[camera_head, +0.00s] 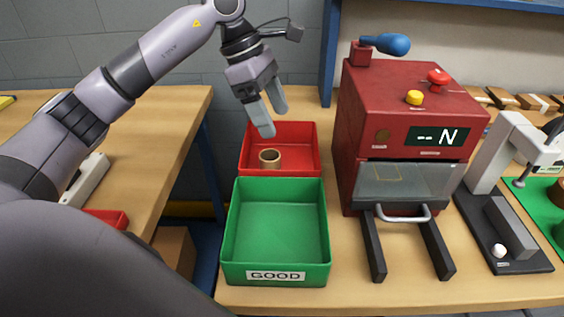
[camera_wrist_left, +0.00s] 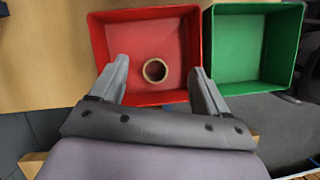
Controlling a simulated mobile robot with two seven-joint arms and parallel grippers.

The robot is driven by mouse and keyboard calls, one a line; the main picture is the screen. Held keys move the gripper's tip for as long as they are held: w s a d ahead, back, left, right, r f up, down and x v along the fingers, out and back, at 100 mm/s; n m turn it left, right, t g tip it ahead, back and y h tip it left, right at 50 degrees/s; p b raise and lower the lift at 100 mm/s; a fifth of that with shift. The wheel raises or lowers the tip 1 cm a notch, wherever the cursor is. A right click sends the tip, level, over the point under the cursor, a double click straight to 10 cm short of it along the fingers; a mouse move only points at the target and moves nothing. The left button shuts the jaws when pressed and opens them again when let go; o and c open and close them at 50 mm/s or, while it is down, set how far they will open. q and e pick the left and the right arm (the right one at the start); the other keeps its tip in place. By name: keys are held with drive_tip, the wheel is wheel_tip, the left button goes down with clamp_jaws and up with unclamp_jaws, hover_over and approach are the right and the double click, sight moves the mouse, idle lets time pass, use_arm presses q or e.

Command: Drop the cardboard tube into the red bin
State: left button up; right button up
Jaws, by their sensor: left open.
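The cardboard tube (camera_head: 269,158) is a short brown ring inside the red bin (camera_head: 311,151). In the left wrist view the tube (camera_wrist_left: 154,70) rests on the floor of the red bin (camera_wrist_left: 143,14), its hollow end facing the camera. My left gripper (camera_head: 271,116) is open and empty above the red bin's left part, apart from the tube. In the left wrist view its two fingers (camera_wrist_left: 160,77) are spread, with the tube framed between them. My right gripper shows in neither view.
A green bin (camera_head: 279,228) labelled GOOD stands in front of the red bin; it is empty. A red machine (camera_head: 412,112) with a display and a front handle stands to the right. A grey device (camera_head: 507,225) is further right. A gap separates the left table (camera_head: 150,125) from this bench.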

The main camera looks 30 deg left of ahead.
use_arm(q)
drive_tip(key=v, duration=0.7)
drive_tip(key=shift+s+f, duration=0.1)
